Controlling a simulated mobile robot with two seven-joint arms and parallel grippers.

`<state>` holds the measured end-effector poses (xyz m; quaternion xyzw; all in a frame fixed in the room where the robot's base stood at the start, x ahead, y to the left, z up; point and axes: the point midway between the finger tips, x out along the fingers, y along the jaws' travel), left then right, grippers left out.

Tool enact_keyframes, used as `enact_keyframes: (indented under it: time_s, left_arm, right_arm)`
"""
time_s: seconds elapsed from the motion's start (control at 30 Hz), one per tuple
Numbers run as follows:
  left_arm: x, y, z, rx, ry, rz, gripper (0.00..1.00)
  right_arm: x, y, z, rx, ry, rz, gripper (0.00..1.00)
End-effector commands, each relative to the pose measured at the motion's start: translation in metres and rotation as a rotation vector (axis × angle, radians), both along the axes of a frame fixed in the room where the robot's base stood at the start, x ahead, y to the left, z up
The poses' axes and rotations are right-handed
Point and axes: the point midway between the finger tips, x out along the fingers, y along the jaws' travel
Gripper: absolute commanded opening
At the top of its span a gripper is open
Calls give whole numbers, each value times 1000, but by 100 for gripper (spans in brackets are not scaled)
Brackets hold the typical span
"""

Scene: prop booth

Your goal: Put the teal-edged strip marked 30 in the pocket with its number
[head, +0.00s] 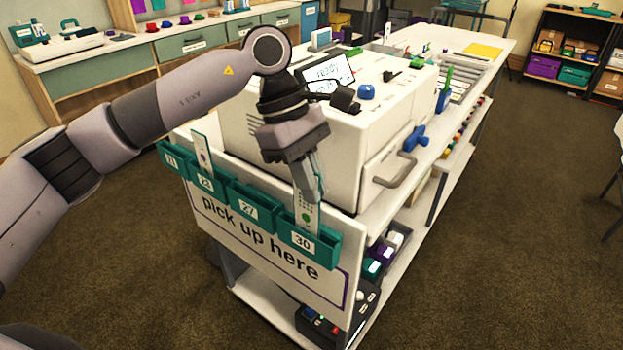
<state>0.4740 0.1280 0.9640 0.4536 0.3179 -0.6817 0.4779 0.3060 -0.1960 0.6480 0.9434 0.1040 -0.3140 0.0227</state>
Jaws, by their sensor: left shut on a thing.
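My left gripper (308,188) is shut on a narrow white strip (305,215) with small print and a green mark. The strip hangs nearly upright at the teal pocket marked 30 (325,246), the rightmost in the row. Its lower end seems to be inside the pocket mouth, behind the front wall; how deep, I cannot tell. Another white strip (202,150), with a purple mark, stands up from the pocket marked 23 (207,187). My right gripper is not in view.
The pocket marked 27 (248,204) shows no strip. The pockets hang on a white "pick up here" panel (262,249) at the cart's end. A bulky white machine (315,140) stands close behind, its handle (397,172) sticking out at right. Open carpet lies right.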

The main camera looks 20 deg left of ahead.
Motion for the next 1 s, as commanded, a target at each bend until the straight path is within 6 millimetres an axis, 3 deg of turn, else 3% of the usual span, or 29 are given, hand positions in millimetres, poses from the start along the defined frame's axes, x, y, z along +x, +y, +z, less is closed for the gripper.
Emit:
enact_keyframes:
  time_s: [0.67,1.0]
  left_arm:
    - [0,0,-26,0,1,0,0]
    - [0,0,-30,0,0,0,0]
  right_arm:
    - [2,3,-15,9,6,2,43]
    - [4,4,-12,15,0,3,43]
